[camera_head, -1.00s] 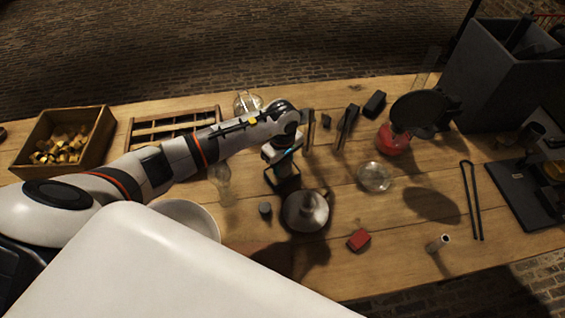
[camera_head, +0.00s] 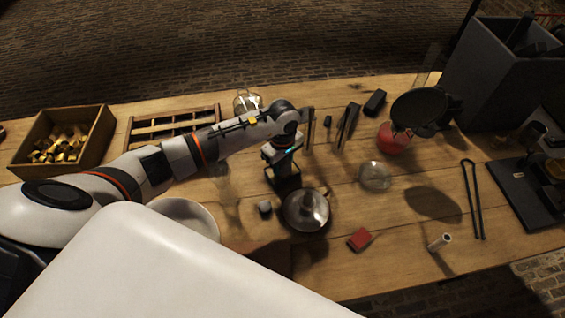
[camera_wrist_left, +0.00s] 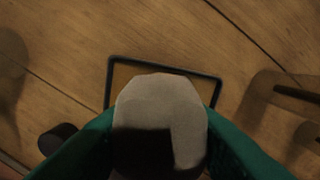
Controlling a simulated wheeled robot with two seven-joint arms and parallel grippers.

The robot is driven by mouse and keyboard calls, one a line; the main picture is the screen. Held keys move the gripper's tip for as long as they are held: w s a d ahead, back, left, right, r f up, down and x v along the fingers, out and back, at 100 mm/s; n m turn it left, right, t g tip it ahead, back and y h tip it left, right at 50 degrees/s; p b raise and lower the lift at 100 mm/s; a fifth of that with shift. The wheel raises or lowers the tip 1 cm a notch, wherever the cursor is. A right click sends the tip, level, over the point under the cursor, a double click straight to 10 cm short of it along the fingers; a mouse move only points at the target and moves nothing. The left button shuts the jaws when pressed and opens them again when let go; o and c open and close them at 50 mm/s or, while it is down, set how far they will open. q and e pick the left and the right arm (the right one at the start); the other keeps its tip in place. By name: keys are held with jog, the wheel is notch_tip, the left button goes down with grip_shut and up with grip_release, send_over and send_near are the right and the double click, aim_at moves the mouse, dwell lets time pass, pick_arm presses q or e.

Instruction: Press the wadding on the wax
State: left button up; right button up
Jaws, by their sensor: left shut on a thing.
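My left gripper (camera_head: 285,180) is over the middle of the table, pointing down. In the left wrist view its green fingers are shut on a pale, rounded lump (camera_wrist_left: 165,108), which looks like the wadding. Part of the lump is in dark shadow. Below it a thin dark square frame (camera_wrist_left: 112,80) shows against the wood; it also shows under the gripper in the head view. I cannot make out the wax, or whether the lump touches anything beneath it. My right gripper is not in view.
A white bowl (camera_head: 190,215), a red block (camera_head: 359,239), a glass vessel (camera_head: 375,175) and a red flask (camera_head: 393,140) are nearby.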

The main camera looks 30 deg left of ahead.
pick_arm(q)
jog(key=shift+s, duration=0.1)
jog(key=shift+r+p, duration=0.85)
jog(key=shift+r, duration=0.35)
jog(key=shift+r+p, duration=1.25)
jog(key=shift+r, duration=1.05)
